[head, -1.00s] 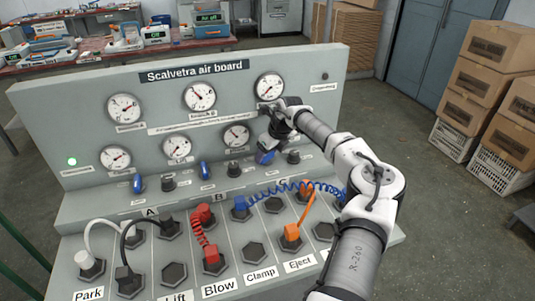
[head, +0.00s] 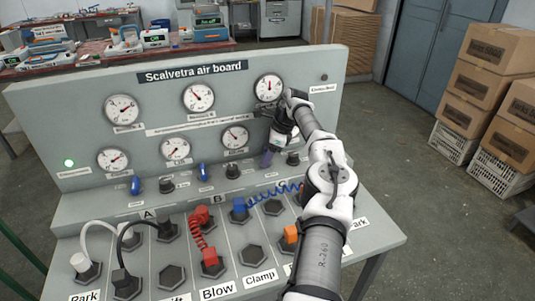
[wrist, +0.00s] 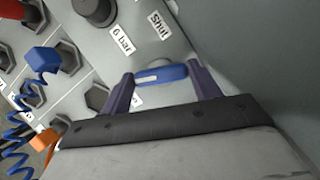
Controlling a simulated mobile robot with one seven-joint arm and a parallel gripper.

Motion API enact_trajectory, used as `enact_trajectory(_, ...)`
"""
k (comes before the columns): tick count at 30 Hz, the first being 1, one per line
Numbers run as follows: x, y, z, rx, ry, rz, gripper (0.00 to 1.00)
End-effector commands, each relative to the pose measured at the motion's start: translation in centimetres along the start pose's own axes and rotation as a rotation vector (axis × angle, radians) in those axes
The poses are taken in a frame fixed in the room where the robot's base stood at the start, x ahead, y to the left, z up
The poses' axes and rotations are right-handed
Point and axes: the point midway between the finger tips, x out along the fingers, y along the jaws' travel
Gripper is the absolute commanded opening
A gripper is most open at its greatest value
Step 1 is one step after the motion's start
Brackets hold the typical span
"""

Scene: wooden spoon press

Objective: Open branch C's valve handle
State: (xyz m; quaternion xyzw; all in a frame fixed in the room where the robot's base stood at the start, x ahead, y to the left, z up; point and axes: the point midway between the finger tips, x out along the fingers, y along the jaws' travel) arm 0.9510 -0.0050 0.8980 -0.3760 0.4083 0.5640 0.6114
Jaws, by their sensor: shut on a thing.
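My gripper (wrist: 163,80) is shut on a blue valve handle (wrist: 160,74) in the wrist view. One purple finger is at each end of the handle, which lies crosswise between them. A label reading "Shut" (wrist: 159,25) is beside the handle; another label (wrist: 137,97) is partly hidden by a finger. In the head view my gripper (head: 267,158) reaches down to the board's ledge right of the other two blue handles, in line with column C. The held handle is hidden there behind the gripper.
Two other blue handles (head: 136,185) (head: 202,172) stand to the left, with black knobs (head: 232,171) between. Below are hex sockets, a blue coiled hose (head: 265,197), a red hose (head: 198,236) and an orange plug (head: 291,233). Gauges (head: 268,88) line the upright panel.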

Motion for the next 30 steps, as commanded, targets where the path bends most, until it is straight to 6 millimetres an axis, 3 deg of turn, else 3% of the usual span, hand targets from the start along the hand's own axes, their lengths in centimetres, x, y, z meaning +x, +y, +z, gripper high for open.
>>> enact_trajectory(14,-0.06,-0.02,0.01,-0.014,0.002,0.005,0.39)
enact_trajectory(15,-0.06,-0.02,0.01,-0.014,0.002,0.005,0.64)
enact_trajectory(19,-0.05,-0.02,0.00,-0.014,0.002,0.005,0.81)
enact_trajectory(30,-0.05,-0.07,0.01,-0.013,0.001,0.003,0.84)
